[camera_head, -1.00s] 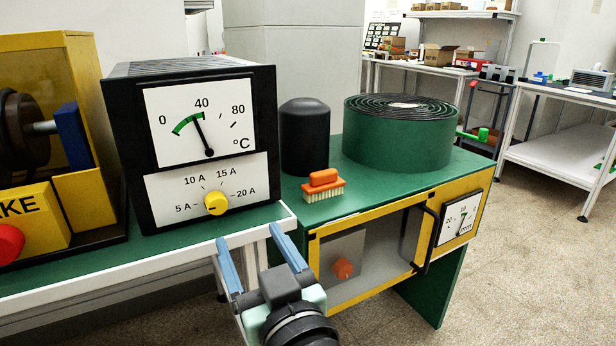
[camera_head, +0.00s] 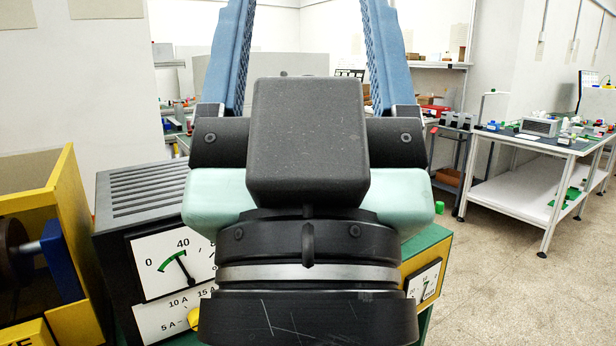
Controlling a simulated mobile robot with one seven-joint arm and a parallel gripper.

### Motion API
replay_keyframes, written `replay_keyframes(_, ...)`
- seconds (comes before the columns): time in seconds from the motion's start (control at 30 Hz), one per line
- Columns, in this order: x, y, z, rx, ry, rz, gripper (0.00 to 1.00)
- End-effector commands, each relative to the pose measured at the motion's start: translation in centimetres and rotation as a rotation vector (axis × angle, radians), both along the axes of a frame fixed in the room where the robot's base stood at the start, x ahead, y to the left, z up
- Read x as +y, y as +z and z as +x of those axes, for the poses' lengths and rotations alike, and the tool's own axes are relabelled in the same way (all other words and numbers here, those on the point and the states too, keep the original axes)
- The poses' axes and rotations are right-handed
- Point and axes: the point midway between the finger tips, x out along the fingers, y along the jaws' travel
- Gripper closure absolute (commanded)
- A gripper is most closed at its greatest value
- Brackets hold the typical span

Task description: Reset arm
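My gripper (camera_head: 308,45) is raised close in front of the head camera and fills the middle of the view. Its two blue fingers point up and stand wide apart, with nothing between them. Its dark wrist hides most of the green-topped cabinet (camera_head: 438,248) and whatever is on it.
A yellow machine (camera_head: 78,240) with a blue block is at the far left. A small gauge (camera_head: 424,283) shows right of my wrist. Open floor (camera_head: 530,290) lies at the lower right.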

Motion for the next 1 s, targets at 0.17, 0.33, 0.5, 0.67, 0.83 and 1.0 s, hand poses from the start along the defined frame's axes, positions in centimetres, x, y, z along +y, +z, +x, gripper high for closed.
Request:
replay_keyframes(0.17,0.0,7.2,0.0,0.001,0.001,-0.001,0.26)
replay_keyframes(0.33,0.1,12.3,0.0,0.002,0.001,-0.001,0.26)
replay_keyframes(0.5,0.1,15.9,0.1,0.002,0.001,-0.001,0.26)
replay_keyframes(0.67,0.1,17.3,0.1,0.002,0.002,-0.001,0.26)
replay_keyframes(0.83,0.1,17.3,0.1,0.002,0.002,-0.001,0.26)
replay_keyframes(1.0,0.1,17.2,0.0,0.002,0.002,-0.001,0.26)
